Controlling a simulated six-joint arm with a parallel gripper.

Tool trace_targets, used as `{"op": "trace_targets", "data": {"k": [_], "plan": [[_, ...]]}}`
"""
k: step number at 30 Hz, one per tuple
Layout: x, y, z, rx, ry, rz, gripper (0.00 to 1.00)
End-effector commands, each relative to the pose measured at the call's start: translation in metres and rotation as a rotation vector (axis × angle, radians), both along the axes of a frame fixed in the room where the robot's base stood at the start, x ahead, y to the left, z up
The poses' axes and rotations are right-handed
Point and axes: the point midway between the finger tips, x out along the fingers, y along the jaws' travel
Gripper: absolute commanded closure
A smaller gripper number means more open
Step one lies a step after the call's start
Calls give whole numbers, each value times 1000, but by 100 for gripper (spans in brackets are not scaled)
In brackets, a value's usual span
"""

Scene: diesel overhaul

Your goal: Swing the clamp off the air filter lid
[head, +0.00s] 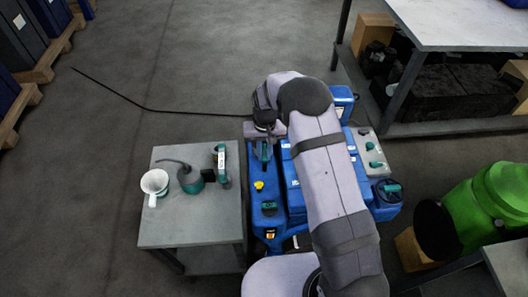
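The blue diesel engine (296,188) stands in the middle of the head view, with my arm lying across it and hiding much of its top. My gripper (264,138) points down over the engine's upper left end. A dark and teal handle-like part (264,154) on the engine shows just below the gripper. I cannot tell whether it is the clamp, or whether the gripper touches it. The air filter lid cannot be made out for certain. The gripper's fingers are too small and partly hidden to show whether they are open or shut.
A grey side table (193,226) left of the engine holds a white cup-like vessel (154,184) and teal tools (190,178). A grey panel with teal knobs (369,152) is right. A workbench (465,25) stands upper right, a green drum (490,205) lower right. A thin dark rod or cable (148,109) crosses open floor.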

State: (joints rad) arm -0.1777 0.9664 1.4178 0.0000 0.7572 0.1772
Motion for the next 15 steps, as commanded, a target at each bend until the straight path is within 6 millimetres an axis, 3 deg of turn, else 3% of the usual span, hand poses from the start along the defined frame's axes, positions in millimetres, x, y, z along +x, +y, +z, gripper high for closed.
{"op": "trace_targets", "data": {"k": [7, 15], "plan": [[0, 0, 0, 0, 1, -61, 100], [0, 0, 0, 0, 0, -330, 100]]}}
